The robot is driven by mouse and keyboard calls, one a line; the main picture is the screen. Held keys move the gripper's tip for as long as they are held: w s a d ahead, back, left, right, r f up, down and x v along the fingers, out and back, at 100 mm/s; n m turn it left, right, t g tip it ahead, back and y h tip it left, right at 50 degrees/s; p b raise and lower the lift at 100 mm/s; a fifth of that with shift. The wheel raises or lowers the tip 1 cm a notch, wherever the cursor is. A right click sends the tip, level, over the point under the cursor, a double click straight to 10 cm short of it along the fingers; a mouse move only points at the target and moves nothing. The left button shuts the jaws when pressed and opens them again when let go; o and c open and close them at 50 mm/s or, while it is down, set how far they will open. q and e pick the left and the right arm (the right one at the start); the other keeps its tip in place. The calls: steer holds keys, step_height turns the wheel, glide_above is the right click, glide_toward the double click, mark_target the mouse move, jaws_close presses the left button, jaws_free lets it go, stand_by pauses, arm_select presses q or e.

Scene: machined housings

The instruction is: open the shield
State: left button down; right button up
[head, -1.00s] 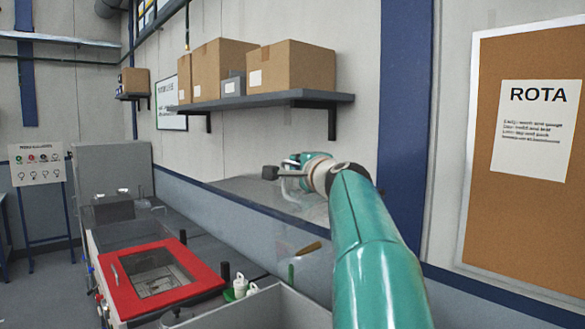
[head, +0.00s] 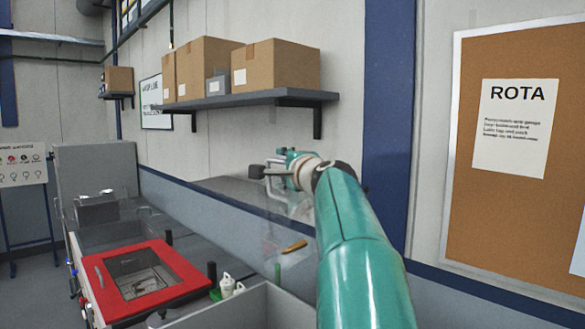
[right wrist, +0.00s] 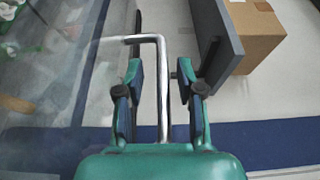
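A clear, see-through panel, which looks like the shield (head: 290,225), stands at the right of the bench in the head view. In the right wrist view its hazy surface (right wrist: 60,75) fills the left side. A bent metal handle (right wrist: 162,90) runs between the fingers of my right gripper (right wrist: 160,88). The fingers are apart, with a gap on each side of the bar, so the gripper is open around it. My right gripper also shows small in the head view (head: 280,170), high beside the panel. My left gripper is not in view.
A red-framed window lid (head: 145,282) with a handle lies on the bench at lower left. A grey wall shelf (head: 250,99) carries cardboard boxes (head: 278,66) above my right gripper. A corkboard (head: 515,220) hangs at the right.

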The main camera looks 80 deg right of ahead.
steer(key=v, duration=0.9)
steer(key=shift+s+a+f, duration=0.1)
steer(key=shift+s+a, duration=0.05)
steer(key=shift+s, duration=0.1)
steer(key=shift+v, duration=1.1)
steer(key=shift+w+a, duration=0.1)
steer(key=shift+w, duration=0.05)
